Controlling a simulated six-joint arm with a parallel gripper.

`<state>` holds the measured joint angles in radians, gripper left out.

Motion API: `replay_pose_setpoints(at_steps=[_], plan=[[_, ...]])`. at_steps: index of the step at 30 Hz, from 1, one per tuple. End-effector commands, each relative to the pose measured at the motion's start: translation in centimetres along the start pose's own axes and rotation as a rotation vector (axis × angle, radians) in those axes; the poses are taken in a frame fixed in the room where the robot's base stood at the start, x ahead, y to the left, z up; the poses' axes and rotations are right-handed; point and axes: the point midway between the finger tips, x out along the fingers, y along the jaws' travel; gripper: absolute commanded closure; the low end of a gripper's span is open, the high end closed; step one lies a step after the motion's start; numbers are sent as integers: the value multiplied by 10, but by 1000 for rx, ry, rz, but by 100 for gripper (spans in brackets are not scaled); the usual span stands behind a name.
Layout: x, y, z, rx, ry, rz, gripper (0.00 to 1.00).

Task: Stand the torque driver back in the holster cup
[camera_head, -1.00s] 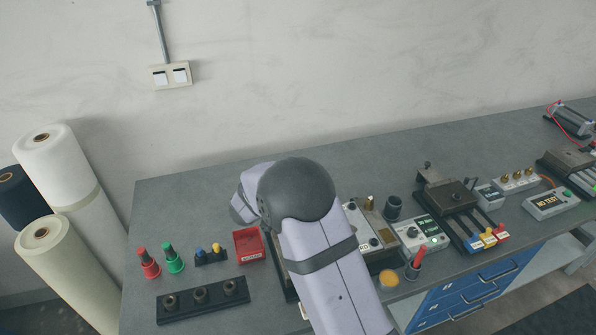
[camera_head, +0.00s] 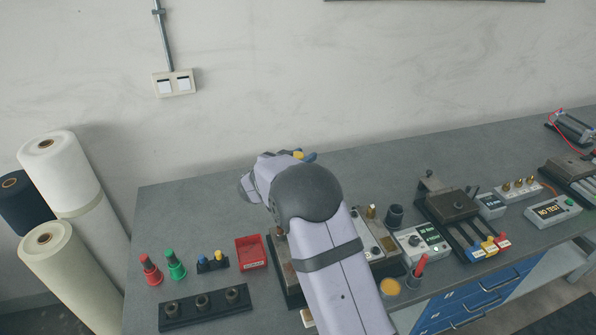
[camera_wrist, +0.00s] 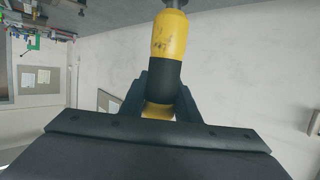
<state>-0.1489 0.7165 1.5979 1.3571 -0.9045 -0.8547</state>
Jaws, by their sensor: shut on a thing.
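The torque driver (camera_wrist: 166,45), yellow with a black band, is between the fingers of my gripper (camera_wrist: 160,98) in the wrist view. My gripper is shut on it. In the head view only a small yellow part of the driver (camera_head: 298,155) shows past my arm, above the bench. A dark upright cup (camera_head: 394,214), which looks like the holster cup, stands on the bench to the right of my arm. It looks empty, but its inside is hard to see. The driver is apart from it, to its upper left in the picture.
A red bin (camera_head: 251,253), red and green bottles (camera_head: 176,265) and a black rack (camera_head: 205,307) stand left of my arm. A grey control box (camera_head: 422,242) and a dark fixture (camera_head: 455,203) stand right of the cup. The bench's back strip is clear.

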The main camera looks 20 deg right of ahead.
Motion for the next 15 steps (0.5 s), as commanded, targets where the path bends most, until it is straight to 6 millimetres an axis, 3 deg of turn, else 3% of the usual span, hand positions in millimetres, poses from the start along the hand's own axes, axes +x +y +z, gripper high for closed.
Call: replay_pose_setpoints(at_steps=[1,6,15], plan=[[18,10,-12,14,4,30,98],[70,55,-30,41,4,127,98],[138,162,-34,95,2,306,98]])
